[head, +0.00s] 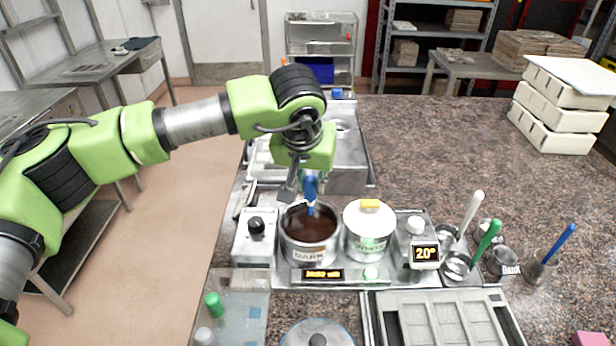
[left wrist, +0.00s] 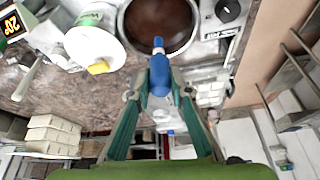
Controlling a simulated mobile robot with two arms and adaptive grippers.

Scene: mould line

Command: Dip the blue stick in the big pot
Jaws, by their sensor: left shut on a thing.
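My left gripper (head: 309,177) is shut on a blue stick (head: 311,189), above the open pot labelled DARK (head: 310,257). The pot is metal and holds dark brown liquid. The stick points down into the pot's mouth; I cannot tell whether its tip touches the liquid. In the left wrist view the stick (left wrist: 163,118) sits between the fingers (left wrist: 160,78), its tip over the brown liquid of the pot (left wrist: 122,20). My right gripper is not in view.
A lidded WHITE pot (head: 369,247) with a yellow knob stands right beside the dark pot. A control box (head: 256,238) is at its left. White (head: 473,208) and green (head: 487,240) sticks stand in cups at right. A mould tray (head: 448,325) lies in front.

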